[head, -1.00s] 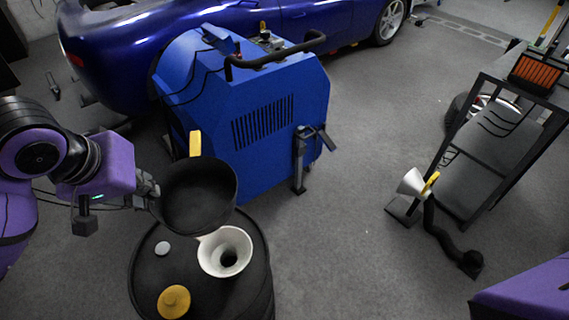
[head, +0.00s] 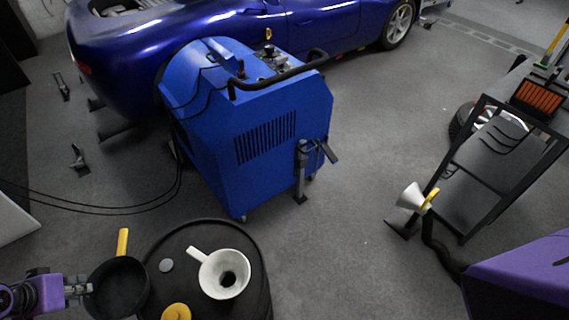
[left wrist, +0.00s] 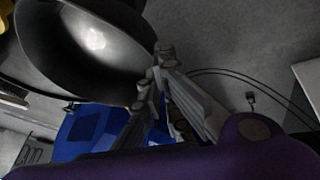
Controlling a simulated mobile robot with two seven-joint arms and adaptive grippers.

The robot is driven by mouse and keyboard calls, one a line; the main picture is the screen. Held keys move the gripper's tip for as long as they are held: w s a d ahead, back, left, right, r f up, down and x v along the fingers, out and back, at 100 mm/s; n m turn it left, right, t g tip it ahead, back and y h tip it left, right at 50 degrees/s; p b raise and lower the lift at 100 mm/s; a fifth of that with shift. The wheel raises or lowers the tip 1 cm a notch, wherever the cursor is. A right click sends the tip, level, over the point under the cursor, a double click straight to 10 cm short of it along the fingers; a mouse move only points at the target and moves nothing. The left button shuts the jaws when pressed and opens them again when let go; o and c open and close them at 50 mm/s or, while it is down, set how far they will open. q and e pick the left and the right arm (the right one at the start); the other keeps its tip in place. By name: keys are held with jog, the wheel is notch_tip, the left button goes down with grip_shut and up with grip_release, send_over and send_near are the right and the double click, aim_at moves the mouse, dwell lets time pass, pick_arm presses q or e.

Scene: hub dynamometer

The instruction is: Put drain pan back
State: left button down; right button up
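The drain pan (head: 118,290) is a round black pan with a yellow handle pointing up. In the head view it is at the lower left, beside the black drum. My left gripper (head: 86,289) is shut on its left rim and holds it roughly level. In the left wrist view the pan (left wrist: 85,45) fills the upper left, and the fingertips (left wrist: 160,58) meet at its rim; the exact contact is dark.
The black drum (head: 257,268) bears a white funnel (head: 210,279), a grey cap and a yellow cap (head: 176,312). A blue machine (head: 250,130) stands behind it, before a blue car. Black cables lie on the left floor. A black frame cart (head: 470,185) stands right; the middle floor is clear.

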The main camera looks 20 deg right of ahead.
aim_at(134, 263)
pick_arm(q)
jog(key=w+d, duration=0.1)
jog(key=d, duration=0.2)
jog(key=w+d+p, duration=0.1)
jog(key=d, duration=0.3)
jog(key=w+d+p, duration=0.1)
jog(key=d, duration=0.3)
jog(key=shift+w+f, duration=0.3)
jog(key=shift+w, duration=0.05)
jog(key=shift+w+d, duration=0.1)
jog(key=shift+d, duration=0.35)
jog(key=d, duration=0.2)
jog(key=w+d+p, duration=0.1)
jog(key=shift+w+d, duration=0.1)
jog(key=shift+d, duration=0.3)
jog(key=shift+d+f, duration=0.1)
jog(key=shift+f, duration=0.8)
pick_arm(e)
jog(key=shift+t, duration=0.4)
jog(key=w+r, duration=0.2)
jog(key=r, duration=0.1)
jog(key=shift+w+r, duration=0.2)
